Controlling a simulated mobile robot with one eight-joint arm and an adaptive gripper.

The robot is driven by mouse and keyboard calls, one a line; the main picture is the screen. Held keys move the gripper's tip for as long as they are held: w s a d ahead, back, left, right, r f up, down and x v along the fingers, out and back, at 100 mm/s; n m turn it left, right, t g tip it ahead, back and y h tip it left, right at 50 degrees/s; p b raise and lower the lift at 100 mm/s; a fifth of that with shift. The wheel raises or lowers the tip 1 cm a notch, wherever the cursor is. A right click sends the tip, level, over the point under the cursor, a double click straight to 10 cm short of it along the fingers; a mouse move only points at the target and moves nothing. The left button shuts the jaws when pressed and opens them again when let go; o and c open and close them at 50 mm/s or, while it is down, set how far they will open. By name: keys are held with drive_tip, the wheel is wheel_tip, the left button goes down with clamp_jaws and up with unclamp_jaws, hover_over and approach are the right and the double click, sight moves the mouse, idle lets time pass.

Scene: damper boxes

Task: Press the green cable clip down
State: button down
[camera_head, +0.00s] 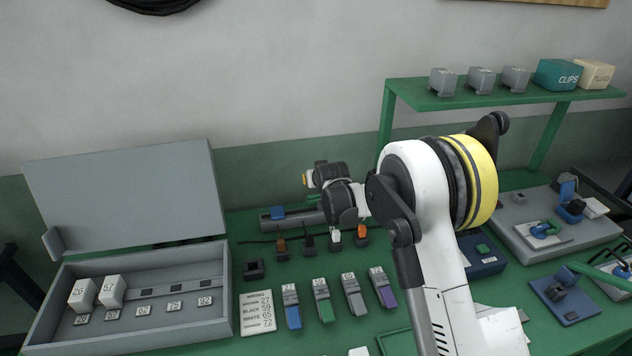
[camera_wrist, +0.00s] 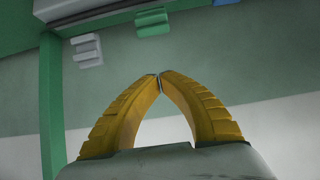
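A green clip-like piece (camera_head: 323,305) with a pale numbered tag stands on the green bench, between a blue one (camera_head: 292,312) and a grey one (camera_head: 354,300). In the head view my fingers cannot be made out.
An open grey box (camera_head: 135,337) with white blocks stands at left. A purple clip (camera_head: 386,294) and upright connectors (camera_head: 281,247) are near the middle. A green shelf (camera_head: 420,98) stands behind my arm. A grey panel (camera_head: 515,215) and a blue stand (camera_head: 565,300) are at right.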

sight(314, 195)
drive_tip(key=f, duration=0.1)
drive_tip(key=w+f+b, duration=0.1)
drive_tip(key=f, duration=0.1)
drive_tip(key=w+f+b, duration=0.1)
drive_tip(key=f, duration=0.1)
drive_tip(key=shift+a+f, duration=0.2)
drive_tip(key=shift+a, duration=0.1)
drive_tip(key=shift+s+d+f, duration=0.1)
drive_tip(key=shift+s+f, duration=0.1)
drive_tip(key=shift+f, duration=0.1)
drive_tip(key=shift+s+b, duration=0.1)
drive_tip(key=shift+b, duration=0.2)
drive_tip(key=shift+s+t+b, duration=0.15)
drive_tip(key=shift+t+b, duration=0.2)
drive_tip(key=shift+t, duration=0.05)
